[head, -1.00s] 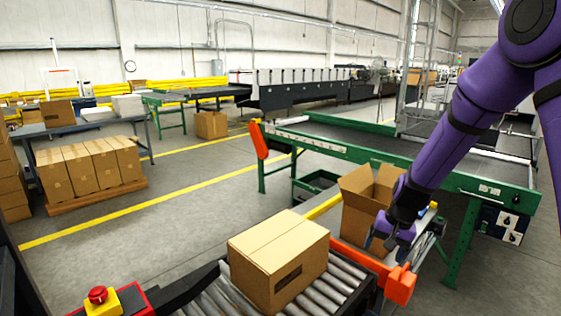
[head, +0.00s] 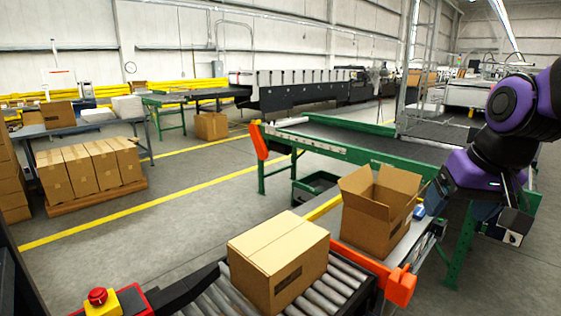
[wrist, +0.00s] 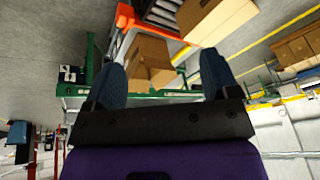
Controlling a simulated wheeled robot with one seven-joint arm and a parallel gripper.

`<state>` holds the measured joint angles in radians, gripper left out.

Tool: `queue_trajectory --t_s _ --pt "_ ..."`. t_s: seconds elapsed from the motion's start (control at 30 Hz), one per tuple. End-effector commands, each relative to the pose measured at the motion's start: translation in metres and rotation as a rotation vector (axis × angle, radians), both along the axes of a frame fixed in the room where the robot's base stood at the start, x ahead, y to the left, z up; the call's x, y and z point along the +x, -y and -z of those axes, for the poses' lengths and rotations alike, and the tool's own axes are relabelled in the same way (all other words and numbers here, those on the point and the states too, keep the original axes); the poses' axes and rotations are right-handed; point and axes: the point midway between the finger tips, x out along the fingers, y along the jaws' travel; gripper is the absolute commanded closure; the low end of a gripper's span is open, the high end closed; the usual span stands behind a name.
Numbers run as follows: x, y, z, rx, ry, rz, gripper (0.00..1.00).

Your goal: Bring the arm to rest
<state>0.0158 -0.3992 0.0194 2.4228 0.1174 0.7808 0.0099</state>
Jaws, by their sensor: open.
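My gripper (wrist: 163,76) is open and empty, with its two blue fingers apart in the wrist view. In the head view my purple arm is folded at the right edge, and a bit of blue finger (head: 420,211) shows just right of the open box. The open carton (head: 380,209) stands upright with its flaps up, and no finger is seen touching it. In the wrist view the open carton (wrist: 149,60) lies beyond the space between the fingers.
A closed carton (head: 278,262) sits on the roller conveyor (head: 345,284) in front. A green-framed conveyor (head: 330,150) stands behind the open carton. An orange guard (head: 399,288) and a red stop button (head: 97,295) are near. Open floor (head: 180,235) lies to the left.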

Motion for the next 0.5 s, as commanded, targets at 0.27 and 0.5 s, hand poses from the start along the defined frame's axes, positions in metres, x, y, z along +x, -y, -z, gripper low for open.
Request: queue_trajectory --t_s 0.27,0.5 --pt "-0.069 0.009 -0.026 -0.063 0.085 -0.036 0.19" --pt "-0.102 0.014 -0.030 -0.097 0.121 -0.050 0.19"
